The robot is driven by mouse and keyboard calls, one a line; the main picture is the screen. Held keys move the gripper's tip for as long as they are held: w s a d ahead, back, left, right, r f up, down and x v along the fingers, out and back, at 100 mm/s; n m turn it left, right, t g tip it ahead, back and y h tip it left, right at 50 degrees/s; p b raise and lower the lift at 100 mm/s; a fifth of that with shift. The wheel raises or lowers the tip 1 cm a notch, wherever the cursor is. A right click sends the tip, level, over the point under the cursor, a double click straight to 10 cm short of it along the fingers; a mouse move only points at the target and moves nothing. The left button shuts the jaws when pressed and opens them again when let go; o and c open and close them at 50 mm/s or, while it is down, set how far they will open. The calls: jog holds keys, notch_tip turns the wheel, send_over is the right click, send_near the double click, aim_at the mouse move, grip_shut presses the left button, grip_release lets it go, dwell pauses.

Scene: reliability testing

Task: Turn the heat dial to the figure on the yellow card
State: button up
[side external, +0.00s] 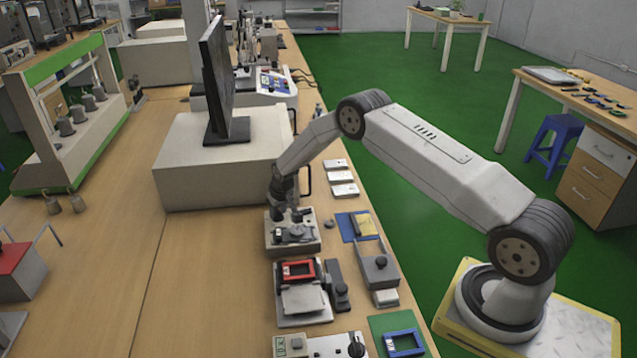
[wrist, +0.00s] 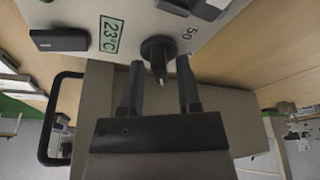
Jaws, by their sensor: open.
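The heat dial (wrist: 157,50) is a dark round knob with a small pale mark on a light panel (wrist: 140,20) in the wrist view. A green "23°C" readout (wrist: 110,34) is left of it and a printed figure, seemingly 50, is right of it. My gripper (wrist: 160,60) is open, its fingertips on either side of the dial, apparently not touching it. In the side view my gripper (side external: 290,214) is low over a grey unit (side external: 292,246). A yellow piece, possibly the yellow card (side external: 367,224), lies on a blue mat; no figure is legible.
A large beige box (side external: 190,172) bearing a monitor (side external: 216,80) stands left of my gripper.

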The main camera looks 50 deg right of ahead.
grip_shut()
